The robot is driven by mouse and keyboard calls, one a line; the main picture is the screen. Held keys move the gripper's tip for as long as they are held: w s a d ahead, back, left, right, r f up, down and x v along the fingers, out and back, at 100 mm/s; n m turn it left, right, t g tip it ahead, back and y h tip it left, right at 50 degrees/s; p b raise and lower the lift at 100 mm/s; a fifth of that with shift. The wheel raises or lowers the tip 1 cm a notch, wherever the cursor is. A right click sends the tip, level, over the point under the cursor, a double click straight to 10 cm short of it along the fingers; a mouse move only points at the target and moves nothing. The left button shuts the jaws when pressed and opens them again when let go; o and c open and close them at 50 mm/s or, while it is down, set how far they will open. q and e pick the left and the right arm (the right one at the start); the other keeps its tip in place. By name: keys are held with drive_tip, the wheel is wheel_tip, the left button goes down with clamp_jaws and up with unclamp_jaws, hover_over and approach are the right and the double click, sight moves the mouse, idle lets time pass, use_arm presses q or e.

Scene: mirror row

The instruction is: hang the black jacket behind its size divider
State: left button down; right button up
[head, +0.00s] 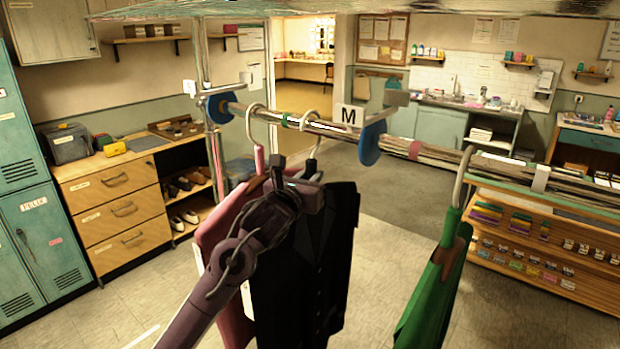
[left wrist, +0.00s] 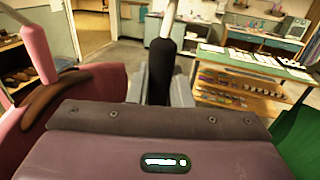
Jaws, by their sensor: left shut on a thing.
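The black jacket (head: 322,265) hangs upright from its hanger below the rail (head: 330,129). My left gripper (head: 311,185) is shut on the dark neck of that hanger, which stands between the grey fingers in the left wrist view (left wrist: 160,72). The pale hook (head: 318,120) reaches up to the rail; I cannot tell whether it rests on it. A blue divider disc (head: 371,143) with an "M" tag (head: 348,116) is right of the hook. Another blue disc (head: 220,107) is farther left; its tag is unreadable. My right gripper is not in view.
A pink garment (head: 215,235) hangs close left of the jacket, partly behind my left arm. A green garment (head: 435,285) hangs farther right, beyond the "M" disc. A drawer cabinet (head: 115,208) stands at left.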

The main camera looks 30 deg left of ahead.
use_arm(q)
drive_tip(key=shift+s+f, duration=0.1)
idle(0.3)
drive_tip(key=c, duration=0.6)
unclamp_jaws()
drive_tip(key=shift+f, duration=0.1)
drive_tip(key=shift+s, duration=0.1)
drive_tip(key=s+d+b, duration=0.2)
drive_tip(key=s, duration=0.9)
drive_tip(key=shift+s+d+b, duration=0.2)
drive_tip(key=shift+s+b, duration=0.1)
idle(0.6)
idle(0.5)
